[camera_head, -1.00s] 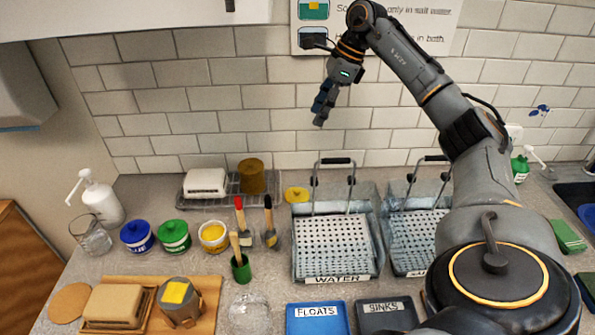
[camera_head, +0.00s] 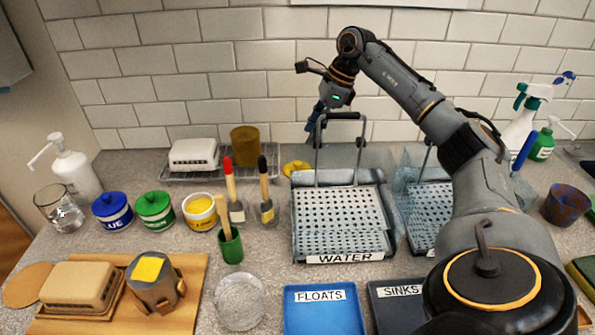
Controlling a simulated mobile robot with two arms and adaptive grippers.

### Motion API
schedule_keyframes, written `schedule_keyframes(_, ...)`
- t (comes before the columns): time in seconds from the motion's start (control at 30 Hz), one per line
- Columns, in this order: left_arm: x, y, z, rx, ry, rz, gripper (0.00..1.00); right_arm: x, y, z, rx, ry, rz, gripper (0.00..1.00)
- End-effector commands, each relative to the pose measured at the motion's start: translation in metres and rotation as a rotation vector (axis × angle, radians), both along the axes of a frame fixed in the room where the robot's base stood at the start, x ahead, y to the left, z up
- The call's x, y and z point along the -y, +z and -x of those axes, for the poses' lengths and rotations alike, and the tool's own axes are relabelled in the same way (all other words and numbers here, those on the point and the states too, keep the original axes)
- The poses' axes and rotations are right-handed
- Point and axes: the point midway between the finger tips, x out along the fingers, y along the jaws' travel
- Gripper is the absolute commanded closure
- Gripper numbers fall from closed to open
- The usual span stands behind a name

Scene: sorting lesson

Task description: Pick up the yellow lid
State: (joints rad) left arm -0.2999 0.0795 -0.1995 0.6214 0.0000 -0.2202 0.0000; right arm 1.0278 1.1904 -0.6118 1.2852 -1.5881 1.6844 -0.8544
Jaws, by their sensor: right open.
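The yellow lid (camera_head: 296,168) lies flat on the counter at the back, just left of the WATER tank and right of the wire rack. An open yellow jar (camera_head: 201,212) stands nearer, to the lid's left, with yellow content showing. My right gripper (camera_head: 314,129) hangs fingers down, above and slightly right of the lid and apart from it. It is open and holds nothing. The WATER tank's handle frame is close on its right. My left gripper is not in view.
The WATER tank (camera_head: 297,240) holds a perforated basket with a tall handle (camera_head: 342,116). A blue FLOATS tray (camera_head: 322,318) is at the front.

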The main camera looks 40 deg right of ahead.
Motion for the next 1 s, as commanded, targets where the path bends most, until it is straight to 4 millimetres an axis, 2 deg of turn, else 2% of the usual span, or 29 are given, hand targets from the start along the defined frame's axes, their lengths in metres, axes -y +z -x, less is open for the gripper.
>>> schedule_keyframes(0.1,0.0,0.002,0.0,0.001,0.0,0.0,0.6,-0.007,-0.022,-0.005,-0.004,0.002,-0.001,0.54)
schedule_keyframes(0.37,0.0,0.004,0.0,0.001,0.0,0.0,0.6,-0.013,-0.041,-0.01,-0.001,0.0,0.0,0.54)
schedule_keyframes(0.7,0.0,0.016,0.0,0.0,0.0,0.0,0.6,-0.025,-0.083,-0.018,-0.001,-0.001,-0.001,0.54)
schedule_keyframes(1.0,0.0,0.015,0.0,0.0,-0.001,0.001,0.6,-0.026,-0.088,-0.02,0.001,0.0,0.001,0.54)
